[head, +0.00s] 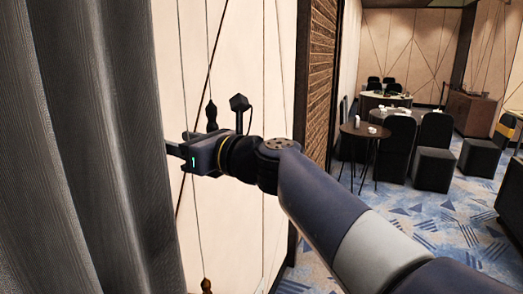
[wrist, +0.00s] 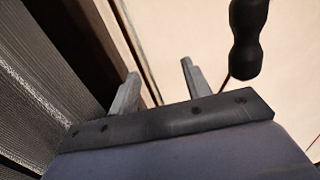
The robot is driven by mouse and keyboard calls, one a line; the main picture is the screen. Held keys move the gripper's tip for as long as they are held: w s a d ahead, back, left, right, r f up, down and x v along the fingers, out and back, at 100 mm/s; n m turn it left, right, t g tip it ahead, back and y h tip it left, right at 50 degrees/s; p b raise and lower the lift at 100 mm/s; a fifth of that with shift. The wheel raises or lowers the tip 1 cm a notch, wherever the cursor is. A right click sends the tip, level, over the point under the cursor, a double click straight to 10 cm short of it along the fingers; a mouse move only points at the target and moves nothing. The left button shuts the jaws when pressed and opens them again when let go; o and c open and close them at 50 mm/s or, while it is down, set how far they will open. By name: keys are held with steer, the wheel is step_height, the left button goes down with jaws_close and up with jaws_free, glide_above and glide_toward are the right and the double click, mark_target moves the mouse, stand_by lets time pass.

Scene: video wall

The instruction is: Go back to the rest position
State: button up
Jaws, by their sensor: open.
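My gripper (head: 174,157) is stretched out to the left in the head view, beside a grey curtain and in front of a pale panelled wall. In the wrist view its two grey fingers (wrist: 159,78) stand apart with nothing between them. A dark, rounded, knobbed piece (head: 211,114) shows just behind my gripper against the wall. A dark knobbed piece also shows in the wrist view (wrist: 247,38), to the right of the fingers and apart from them.
The grey curtain (head: 85,150) fills the left side, close to my gripper. A brick-textured strip (head: 318,80) edges the wall. Beyond are a small round table (head: 364,130), dark chairs (head: 434,150) and a wooden cabinet (head: 470,107).

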steer(key=d, duration=0.1)
steer(key=s+d+r, duration=0.1)
steer(key=shift+s+d+b, duration=0.3)
stand_by(0.3)
